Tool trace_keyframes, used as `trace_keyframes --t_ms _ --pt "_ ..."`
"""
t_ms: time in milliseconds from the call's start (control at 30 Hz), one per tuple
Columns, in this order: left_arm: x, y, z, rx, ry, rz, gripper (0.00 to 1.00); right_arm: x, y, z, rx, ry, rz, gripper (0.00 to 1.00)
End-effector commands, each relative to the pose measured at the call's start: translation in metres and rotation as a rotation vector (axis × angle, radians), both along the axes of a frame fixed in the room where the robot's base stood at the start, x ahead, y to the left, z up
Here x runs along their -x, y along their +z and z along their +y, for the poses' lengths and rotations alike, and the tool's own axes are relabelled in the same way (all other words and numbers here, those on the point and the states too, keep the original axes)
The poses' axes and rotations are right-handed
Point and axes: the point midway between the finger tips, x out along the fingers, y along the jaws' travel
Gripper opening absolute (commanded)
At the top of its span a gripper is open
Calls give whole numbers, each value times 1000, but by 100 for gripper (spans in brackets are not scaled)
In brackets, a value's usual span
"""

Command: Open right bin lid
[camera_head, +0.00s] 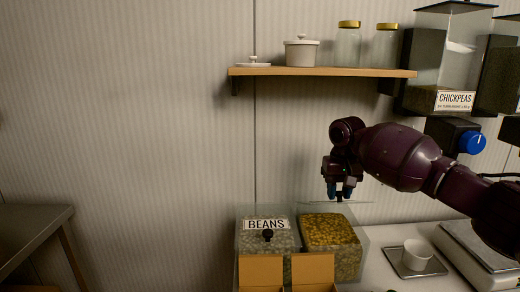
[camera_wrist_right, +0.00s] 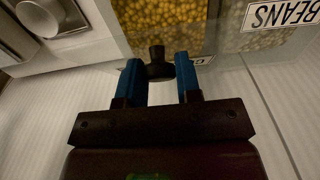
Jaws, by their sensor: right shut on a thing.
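The right bin (camera_head: 347,262) is a clear box of yellow pulses beside the left bin labelled BEANS (camera_head: 250,243). My right gripper (camera_head: 339,193) is above the back of the right bin. In the right wrist view its blue fingers (camera_wrist_right: 158,64) are shut on the black lid knob (camera_wrist_right: 157,71). The clear lid shows in the head view as a thin edge (camera_head: 358,202) at the fingertips, behind and above the bin. The bin's top looks uncovered. The left bin's lid (camera_head: 284,236) is down, with its black knob on it. My left gripper is not in view.
A wooden shelf (camera_head: 330,72) with jars and a white pot is above. A chickpea dispenser (camera_head: 455,60) hangs at upper right. A white cup (camera_head: 417,254) on a tray and a scale (camera_head: 480,246) stand right of the bins. A grey table (camera_head: 35,225) is at left.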

Motion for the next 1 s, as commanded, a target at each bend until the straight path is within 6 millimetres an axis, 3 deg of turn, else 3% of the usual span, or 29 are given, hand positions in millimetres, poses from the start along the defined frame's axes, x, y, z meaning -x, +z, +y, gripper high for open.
trace_keyframes --t_ms 167,700,1000 --pt "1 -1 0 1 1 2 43 -3 4 0 -1 -2 0 9" --pt "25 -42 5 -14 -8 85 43 -34 30 1 2 -1 80 9" --pt "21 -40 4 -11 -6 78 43 -35 36 1 2 0 79 9"
